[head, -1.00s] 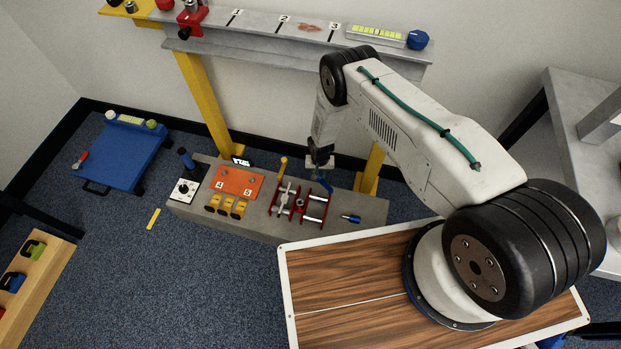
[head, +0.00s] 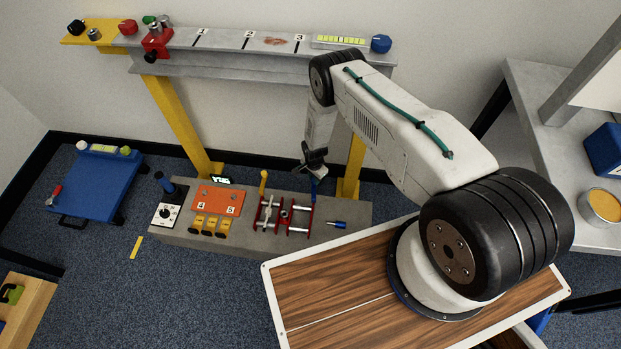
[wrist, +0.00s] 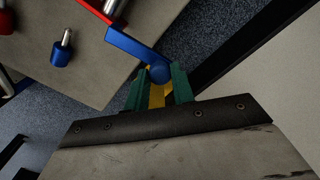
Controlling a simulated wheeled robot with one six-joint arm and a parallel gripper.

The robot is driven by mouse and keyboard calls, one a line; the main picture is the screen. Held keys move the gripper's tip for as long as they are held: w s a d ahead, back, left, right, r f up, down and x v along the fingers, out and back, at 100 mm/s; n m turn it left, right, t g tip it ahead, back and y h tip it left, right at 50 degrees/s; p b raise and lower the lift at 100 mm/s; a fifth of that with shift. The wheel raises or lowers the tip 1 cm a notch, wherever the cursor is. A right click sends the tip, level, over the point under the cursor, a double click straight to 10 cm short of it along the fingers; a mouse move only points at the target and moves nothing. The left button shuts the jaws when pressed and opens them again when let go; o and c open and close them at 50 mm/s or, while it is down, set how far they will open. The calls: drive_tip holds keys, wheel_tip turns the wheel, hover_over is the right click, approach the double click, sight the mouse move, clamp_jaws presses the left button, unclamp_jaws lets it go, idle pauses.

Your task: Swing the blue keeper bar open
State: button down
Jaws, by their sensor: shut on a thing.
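The blue keeper bar (wrist: 132,45) shows in the wrist view, running from the red frame (wrist: 95,8) out to a round blue knob (wrist: 160,72). My gripper (wrist: 158,88) has green fingers with yellow pads, shut on the knob end of the bar. In the head view my gripper (head: 314,176) is at the back right of the red rigging frame (head: 283,215). The blue bar (head: 313,190) shows there as a small strip standing out from the frame toward the back. The fingertips are mostly hidden by my wrist.
The grey concrete slab (head: 350,212) bears a blue-handled pin (head: 337,224), an orange plate (head: 216,197) and a yellow-topped post (head: 263,180). A steel beam (head: 260,65) spans above. The wooden-topped table (head: 340,285) is in front.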

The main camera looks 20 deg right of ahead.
drive_tip(key=shift+s+d+m, duration=0.2)
drive_tip(key=shift+d+m, duration=0.25)
drive_tip(key=shift+m, duration=0.35)
drive_tip(key=c, duration=1.2)
unclamp_jaws()
drive_tip(key=shift+s+d, duration=0.1)
drive_tip(key=shift+r, duration=0.1)
drive_tip(key=shift+r, duration=3.85)
